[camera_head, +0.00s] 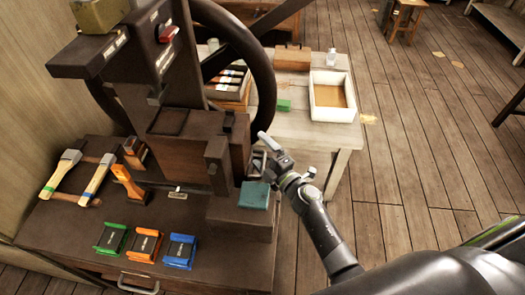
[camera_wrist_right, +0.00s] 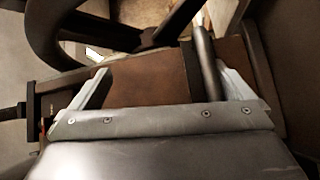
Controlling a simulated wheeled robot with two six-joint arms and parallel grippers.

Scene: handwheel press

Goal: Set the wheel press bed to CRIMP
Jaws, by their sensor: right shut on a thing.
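The handwheel press (camera_head: 185,140) stands on a dark brown bench at the left, with its large dark handwheel (camera_head: 272,75) on its right side. My right gripper (camera_head: 264,152) is at the right side of the press, below the wheel rim. In the right wrist view its two pale fingers (camera_wrist_right: 165,88) stand apart, with a brown part of the press (camera_wrist_right: 145,78) behind them. A grey rod (camera_wrist_right: 207,62) lies between them, close to the right finger; the gripper is shut on it, though the contact is unclear. I cannot read any CRIMP marking. My left gripper is out of view.
Green (camera_head: 112,238), orange (camera_head: 145,244) and blue (camera_head: 181,250) holders lie at the bench front. A teal block (camera_head: 254,195) sits on a dark box near my right arm. A pale table with a white tray (camera_head: 345,95) stands behind.

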